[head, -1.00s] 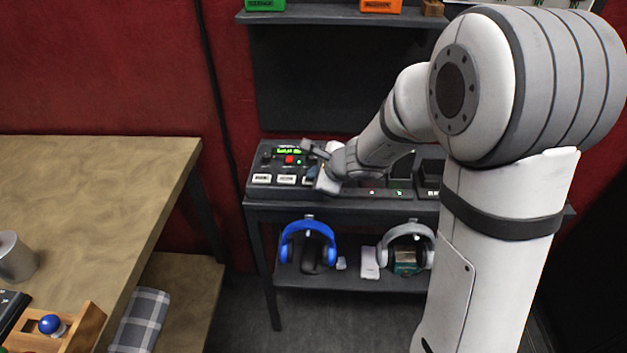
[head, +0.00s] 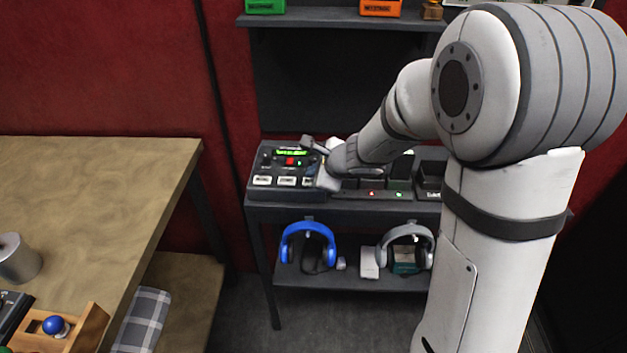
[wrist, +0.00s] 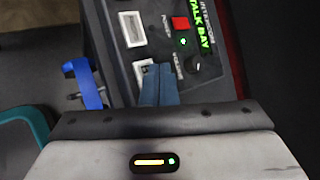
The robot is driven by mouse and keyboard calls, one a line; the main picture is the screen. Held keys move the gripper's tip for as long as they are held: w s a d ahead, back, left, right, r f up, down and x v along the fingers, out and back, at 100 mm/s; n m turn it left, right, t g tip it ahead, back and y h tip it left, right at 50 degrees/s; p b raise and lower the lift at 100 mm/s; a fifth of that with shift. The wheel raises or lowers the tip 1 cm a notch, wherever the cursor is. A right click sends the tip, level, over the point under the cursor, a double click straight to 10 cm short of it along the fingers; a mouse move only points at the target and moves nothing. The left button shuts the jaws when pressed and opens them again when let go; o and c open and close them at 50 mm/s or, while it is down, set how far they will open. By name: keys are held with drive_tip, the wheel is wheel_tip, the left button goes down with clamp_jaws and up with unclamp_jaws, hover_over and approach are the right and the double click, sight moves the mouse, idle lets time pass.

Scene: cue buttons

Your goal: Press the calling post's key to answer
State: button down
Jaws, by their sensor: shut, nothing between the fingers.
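The intercom console (head: 256,165) stands on the upper level of a dark rack, with a lit green display (head: 291,152), a red button (head: 290,161) and a row of white keys (head: 287,181). In the wrist view the display (wrist: 206,38) reads "TALK BAY", and the red button (wrist: 180,23) has a green light beside it. My gripper (wrist: 158,70) is shut and empty over the panel, its tips beside a white key (wrist: 140,72) that they partly cover. I cannot tell whether they touch it. In the head view my wrist hides the console's right end.
Dark units (head: 430,180) with small lights stand right of the console. A shelf (head: 340,15) with green and orange boxes is above. A wooden table (head: 90,190) is at left.

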drive_tip(key=shift+r+p, duration=2.1)
drive_tip(key=shift+r, duration=0.5)
drive_tip(key=shift+f, duration=0.1)
